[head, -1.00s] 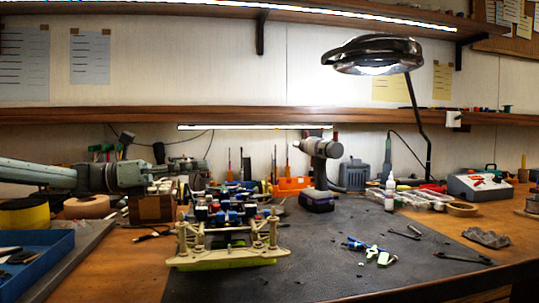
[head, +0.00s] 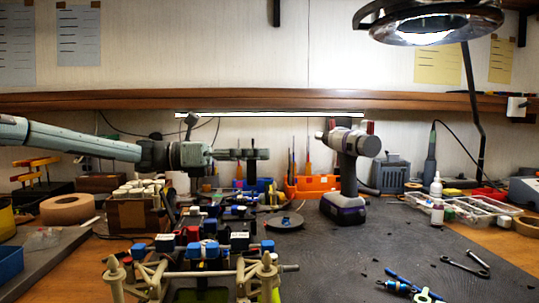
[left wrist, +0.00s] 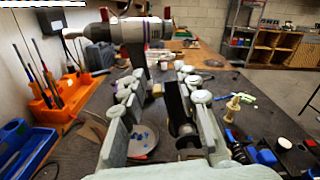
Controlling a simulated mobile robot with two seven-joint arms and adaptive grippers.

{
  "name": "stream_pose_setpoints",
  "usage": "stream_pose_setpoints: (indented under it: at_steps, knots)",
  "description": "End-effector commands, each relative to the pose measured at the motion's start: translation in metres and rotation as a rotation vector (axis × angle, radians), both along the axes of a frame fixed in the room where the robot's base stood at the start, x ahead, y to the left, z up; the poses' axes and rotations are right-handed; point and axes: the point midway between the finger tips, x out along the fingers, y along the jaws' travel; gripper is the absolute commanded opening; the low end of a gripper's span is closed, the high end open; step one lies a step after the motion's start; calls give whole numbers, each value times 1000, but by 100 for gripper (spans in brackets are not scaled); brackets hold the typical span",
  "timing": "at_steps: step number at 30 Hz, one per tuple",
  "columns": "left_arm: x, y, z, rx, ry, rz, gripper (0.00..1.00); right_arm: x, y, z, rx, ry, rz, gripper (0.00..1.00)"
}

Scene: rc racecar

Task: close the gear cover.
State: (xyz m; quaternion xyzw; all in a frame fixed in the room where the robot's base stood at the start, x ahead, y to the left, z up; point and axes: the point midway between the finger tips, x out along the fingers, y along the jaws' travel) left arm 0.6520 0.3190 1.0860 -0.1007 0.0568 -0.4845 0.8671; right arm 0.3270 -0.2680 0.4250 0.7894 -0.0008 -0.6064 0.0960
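The RC car (head: 205,272) stands on the dark mat at the bottom of the head view, with cream suspension parts in front and blue, black and red parts behind. My left gripper (head: 250,154) reaches in from the left, above the car's far end. My right gripper is not in view.
A cordless drill (head: 347,165) stands behind the car to the right. A silver dish (head: 284,223) lies beside the car. An orange tool holder (head: 311,187) is at the back. Pliers and small tools (head: 410,286) lie on the right. A lamp (head: 428,20) hangs above.

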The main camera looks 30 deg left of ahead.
Motion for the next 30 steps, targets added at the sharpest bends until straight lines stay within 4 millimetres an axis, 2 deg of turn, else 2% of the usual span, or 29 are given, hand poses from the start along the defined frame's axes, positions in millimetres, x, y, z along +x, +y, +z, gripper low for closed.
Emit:
stream_pose_setpoints:
  at_steps: [6, 16, 24, 30]
  knots:
    - [13, -22, 0, -2, 0, -1, 31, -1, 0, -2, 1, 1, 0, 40]
    - [16, -26, 0, -1, -1, 0, 31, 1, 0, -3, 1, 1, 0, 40]
    - [16, -26, 0, -1, -1, 0, 0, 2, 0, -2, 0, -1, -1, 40]
    - [16, -26, 0, -1, -1, 0, 0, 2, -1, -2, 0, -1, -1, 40]
